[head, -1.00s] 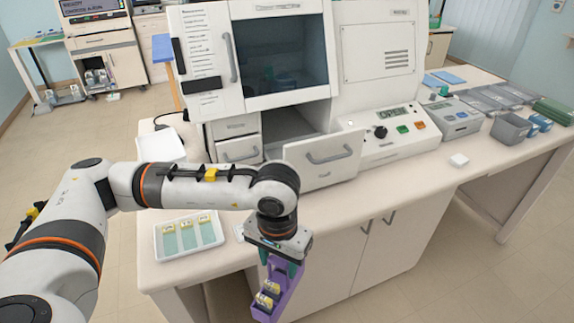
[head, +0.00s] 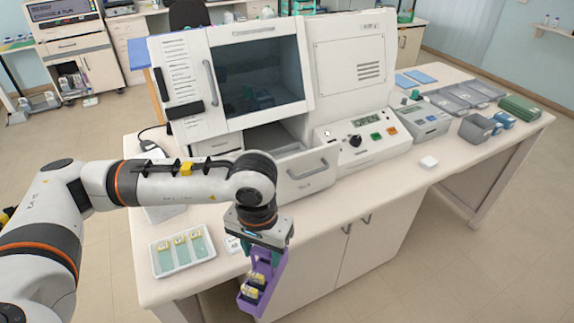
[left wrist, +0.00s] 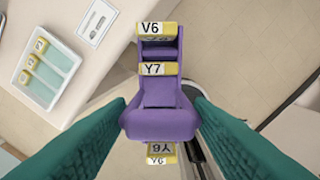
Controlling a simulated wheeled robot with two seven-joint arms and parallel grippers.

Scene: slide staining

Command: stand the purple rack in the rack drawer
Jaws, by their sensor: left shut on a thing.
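The purple rack (head: 266,282) hangs from my left gripper (head: 263,250), in front of the bench's front edge and below the bench top. In the left wrist view the rack (left wrist: 160,122) sits between the green fingers, carrying slides with yellow labels such as V6 and Y7. The left gripper is shut on it. An open drawer (head: 308,175) with a grey handle sticks out of the front of the staining machine (head: 205,125), up and to the right of the rack. The drawer's inside is mostly hidden by its front. My right gripper is not in view.
A white tray (head: 182,268) of slides lies on the bench left of my gripper; a small printed card (head: 233,245) is beside it. Bench top (head: 370,195) before the panel is clear.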

